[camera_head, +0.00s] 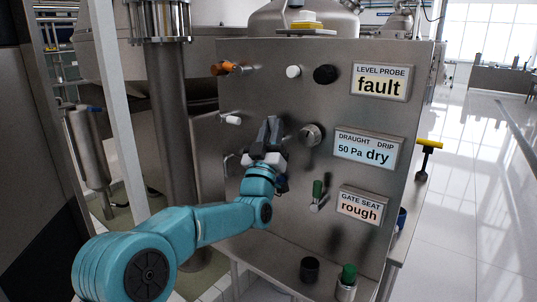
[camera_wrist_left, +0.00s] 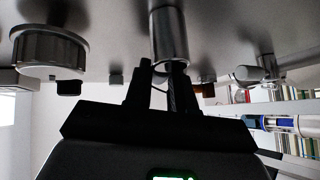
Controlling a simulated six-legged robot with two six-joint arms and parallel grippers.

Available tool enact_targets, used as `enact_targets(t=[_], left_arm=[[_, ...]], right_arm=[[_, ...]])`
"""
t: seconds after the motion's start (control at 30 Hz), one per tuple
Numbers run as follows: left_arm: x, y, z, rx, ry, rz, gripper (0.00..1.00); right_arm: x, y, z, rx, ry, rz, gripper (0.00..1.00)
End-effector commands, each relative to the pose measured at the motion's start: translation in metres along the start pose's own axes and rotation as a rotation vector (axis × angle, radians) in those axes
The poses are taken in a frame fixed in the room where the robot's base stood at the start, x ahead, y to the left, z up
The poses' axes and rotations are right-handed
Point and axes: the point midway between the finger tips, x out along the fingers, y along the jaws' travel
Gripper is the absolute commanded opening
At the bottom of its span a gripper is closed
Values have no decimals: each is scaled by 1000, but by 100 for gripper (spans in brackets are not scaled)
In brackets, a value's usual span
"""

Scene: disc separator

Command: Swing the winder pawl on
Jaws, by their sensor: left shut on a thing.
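My left gripper (camera_head: 270,134) is at the upright metal panel (camera_head: 270,90), left of a round metal knob (camera_head: 312,135). Its dark fingers point at the panel. In the left wrist view the gripper (camera_wrist_left: 160,80) is shut on a thin part at the end of a metal cylinder (camera_wrist_left: 169,35) that stands out from the panel. I cannot tell for sure whether this is the winder pawl. In the head view the fingers hide the held part. My right gripper is not in view.
An orange-ended lever (camera_head: 222,69), a white knob (camera_head: 293,71) and a black knob (camera_head: 325,74) are above. A green-handled lever (camera_head: 318,193) is below right. A pale peg (camera_head: 232,120) is left.

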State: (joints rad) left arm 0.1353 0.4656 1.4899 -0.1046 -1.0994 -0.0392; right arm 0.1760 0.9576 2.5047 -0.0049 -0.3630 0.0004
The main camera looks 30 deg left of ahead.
Motion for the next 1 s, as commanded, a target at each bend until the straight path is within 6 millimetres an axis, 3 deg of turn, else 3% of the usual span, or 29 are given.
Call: enact_targets(t=[0.03,0.3,1.0], left_arm=[[-3,-1,2,26,15,20,0],[-2,5,-1,131,41,112,0],[1,9,-5,181,55,155,0]], right_arm=[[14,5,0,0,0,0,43],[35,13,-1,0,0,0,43],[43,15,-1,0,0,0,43]])
